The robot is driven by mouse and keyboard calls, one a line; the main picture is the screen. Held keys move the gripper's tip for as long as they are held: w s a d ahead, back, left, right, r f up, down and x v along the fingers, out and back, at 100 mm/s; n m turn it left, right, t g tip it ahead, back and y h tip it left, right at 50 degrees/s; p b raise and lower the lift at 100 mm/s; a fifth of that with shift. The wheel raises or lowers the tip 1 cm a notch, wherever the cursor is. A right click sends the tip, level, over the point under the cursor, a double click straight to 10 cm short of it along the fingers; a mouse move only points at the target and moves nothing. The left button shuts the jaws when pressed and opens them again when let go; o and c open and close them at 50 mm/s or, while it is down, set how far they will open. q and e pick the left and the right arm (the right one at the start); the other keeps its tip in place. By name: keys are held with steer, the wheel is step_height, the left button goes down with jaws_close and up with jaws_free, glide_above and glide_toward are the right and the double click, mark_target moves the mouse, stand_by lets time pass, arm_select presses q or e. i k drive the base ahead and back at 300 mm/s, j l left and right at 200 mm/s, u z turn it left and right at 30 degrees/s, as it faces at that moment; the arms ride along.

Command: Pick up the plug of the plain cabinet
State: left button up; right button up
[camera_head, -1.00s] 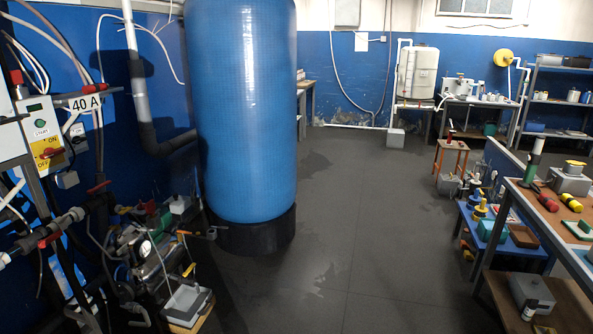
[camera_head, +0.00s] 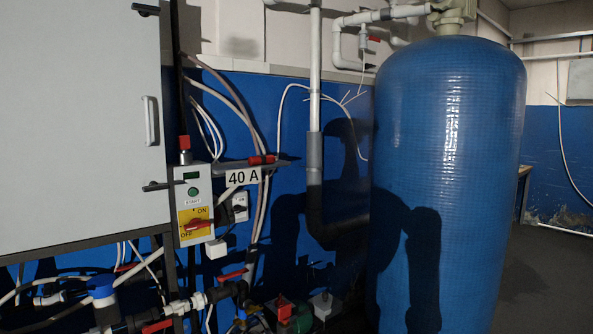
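A plain light-grey cabinet (camera_head: 75,120) with a vertical handle fills the left side of the view. Beside its right edge is a control box (camera_head: 195,205) with a START button and a yellow ON/OFF switch. A red-topped piece (camera_head: 184,143) stands above this box. A red plug-like piece (camera_head: 262,160) lies on a small bracket over the "40 A" label (camera_head: 243,177). A small white block (camera_head: 216,249) sits below the control box. I cannot tell which of these is the cabinet's plug. Neither of my grippers is in view.
A large blue tank (camera_head: 450,190) stands at the right. Grey and white pipes (camera_head: 314,140) and loose cables run along the blue wall. Valves and fittings (camera_head: 200,300) crowd the lower left. Bare floor (camera_head: 555,275) shows at the far right.

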mark_target(258, 159)
steer(key=i+l+u, duration=0.35)
steer(key=u, duration=2.25)
steer(key=z, duration=2.3)
steer(key=i+l+u, duration=0.1)
steer(key=u, duration=0.35)
steer(key=i+l+u, duration=0.1)
steer(key=l+u, duration=0.15)
steer(key=u, duration=0.2)
steer(key=l+u, duration=0.25)
steer(key=u, duration=0.15)
steer(key=l+u, duration=0.25)
steer(key=u, duration=0.2)
steer(key=l+u, duration=0.25)
steer(key=u, duration=0.2)
